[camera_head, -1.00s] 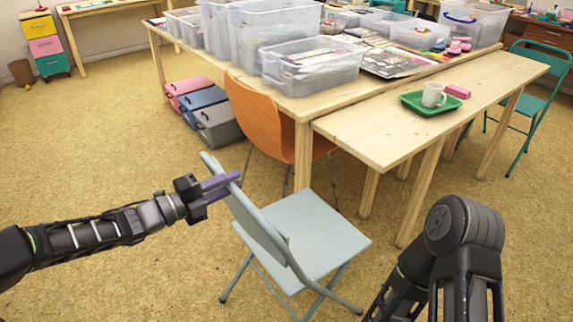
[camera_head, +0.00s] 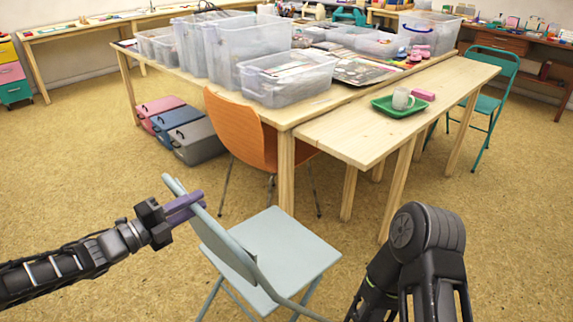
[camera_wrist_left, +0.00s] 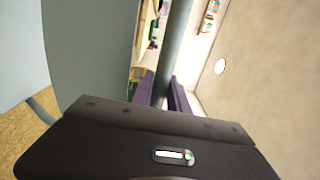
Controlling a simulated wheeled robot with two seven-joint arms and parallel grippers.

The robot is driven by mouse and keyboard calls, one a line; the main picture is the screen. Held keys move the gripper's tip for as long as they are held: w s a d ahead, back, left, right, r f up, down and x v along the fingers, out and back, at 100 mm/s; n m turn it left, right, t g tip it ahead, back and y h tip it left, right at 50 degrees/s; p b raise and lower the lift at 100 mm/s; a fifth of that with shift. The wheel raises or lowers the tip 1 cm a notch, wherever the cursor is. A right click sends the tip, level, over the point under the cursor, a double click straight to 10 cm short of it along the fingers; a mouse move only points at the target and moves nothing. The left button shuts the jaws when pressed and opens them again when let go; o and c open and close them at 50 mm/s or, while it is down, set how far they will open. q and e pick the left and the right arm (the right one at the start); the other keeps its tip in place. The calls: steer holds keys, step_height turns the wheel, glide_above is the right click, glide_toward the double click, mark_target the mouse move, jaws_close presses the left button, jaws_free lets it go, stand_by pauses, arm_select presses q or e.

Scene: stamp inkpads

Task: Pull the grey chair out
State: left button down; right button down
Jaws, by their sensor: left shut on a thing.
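The grey chair (camera_head: 283,249) is a pale blue-grey folding chair standing on the floor in front of the tables. Its backrest faces my left arm. My left gripper (camera_head: 188,207) is shut on the upper part of the chair's backrest frame, with its purple fingers around the tube. In the left wrist view the chair's tube (camera_wrist_left: 172,55) runs between the purple fingers, and the backrest panel (camera_wrist_left: 92,50) fills the left side. The lower ends of the chair's legs are cut off by the frame. My right arm is at the lower right; its gripper is out of view.
An orange chair (camera_head: 240,131) stands at the big table (camera_head: 300,112), behind the grey chair. A narrow wooden table (camera_head: 345,135) holds a green tray (camera_head: 385,108) with a mug (camera_head: 402,99). Lidded boxes (camera_head: 199,142) sit under the big table. The floor at left is clear.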

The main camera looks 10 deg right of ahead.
arm_select(q)
steer(key=shift+s+d+f+b, duration=0.15)
steer(key=shift+f+b, duration=0.15)
steer(key=shift+f, duration=0.15)
steer(key=shift+s+f+b, duration=0.1)
steer(key=shift+f+b, duration=0.15)
steer(key=shift+f, duration=0.2)
steer(key=shift+s+f, duration=0.15)
steer(key=shift+f, duration=0.45)
steer(key=c, duration=1.7)
jaws_free()
steer(key=shift+d+f, duration=0.1)
steer(key=o, duration=0.3)
steer(key=shift+w+d, duration=0.2)
steer(key=shift+w, duration=0.1)
steer(key=shift+o, duration=1.2)
steer(key=shift+a+r, duration=0.1)
steer(key=shift+r, duration=0.1)
steer(key=shift+a+r, duration=0.1)
steer(key=shift+a, duration=0.1)
